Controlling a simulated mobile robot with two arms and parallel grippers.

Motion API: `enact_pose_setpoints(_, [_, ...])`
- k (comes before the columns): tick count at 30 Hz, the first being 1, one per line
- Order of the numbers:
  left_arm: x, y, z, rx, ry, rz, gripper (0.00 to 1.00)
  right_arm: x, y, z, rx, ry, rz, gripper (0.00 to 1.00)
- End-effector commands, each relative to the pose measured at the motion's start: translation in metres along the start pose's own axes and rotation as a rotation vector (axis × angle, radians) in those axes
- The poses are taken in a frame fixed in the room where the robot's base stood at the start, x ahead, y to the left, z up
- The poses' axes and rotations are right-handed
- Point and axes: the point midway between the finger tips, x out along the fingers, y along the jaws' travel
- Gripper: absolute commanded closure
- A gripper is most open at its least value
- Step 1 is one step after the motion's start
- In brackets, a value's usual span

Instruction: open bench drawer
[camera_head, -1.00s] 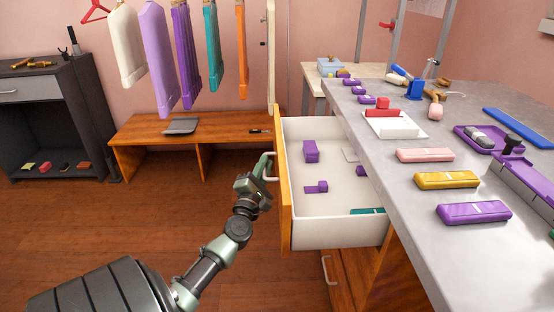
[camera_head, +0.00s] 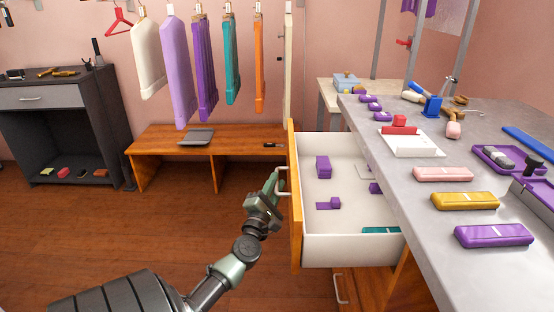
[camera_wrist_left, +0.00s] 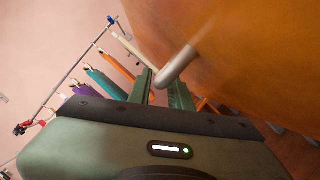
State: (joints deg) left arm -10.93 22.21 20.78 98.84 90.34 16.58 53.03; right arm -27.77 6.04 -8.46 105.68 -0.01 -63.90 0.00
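The bench drawer (camera_head: 350,252) is pulled out of the bench toward the left. It has an orange wooden front (camera_head: 295,215) and a white inside. Its light metal handle (camera_head: 283,181) is on the front. My left gripper (camera_head: 274,184) is at this handle. In the left wrist view, the handle (camera_wrist_left: 177,65) comes between the two green fingers (camera_wrist_left: 160,92), which sit close on either side of it and appear shut on it. The far part of the handle is hidden there. My right gripper is not in view.
Purple pieces (camera_head: 323,167) and a teal case (camera_head: 381,231) lie in the drawer. The grey bench top (camera_head: 415,220) holds several coloured cases. Garments (camera_head: 180,70) hang above a low wooden bench (camera_head: 150,140). The floor left of my arm is clear.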

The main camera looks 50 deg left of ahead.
Motion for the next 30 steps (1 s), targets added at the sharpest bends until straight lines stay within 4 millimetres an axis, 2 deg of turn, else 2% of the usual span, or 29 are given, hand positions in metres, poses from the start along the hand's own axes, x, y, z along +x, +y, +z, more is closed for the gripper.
enact_pose_setpoints(6, [-0.04, -0.001, -0.002, 0.0, 0.003, -0.002, 0.8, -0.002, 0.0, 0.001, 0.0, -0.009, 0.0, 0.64])
enact_pose_setpoints(12, [-0.062, -0.001, -0.001, 0.0, 0.002, -0.002, 0.8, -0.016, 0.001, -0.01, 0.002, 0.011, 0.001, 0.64])
enact_pose_setpoints(17, [-0.065, 0.0, -0.001, 0.001, 0.001, -0.001, 0.8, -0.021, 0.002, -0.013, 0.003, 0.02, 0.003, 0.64])
enact_pose_setpoints(30, [-0.064, 0.0, -0.001, 0.0, 0.001, -0.001, 0.8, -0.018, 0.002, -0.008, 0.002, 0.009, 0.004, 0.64])
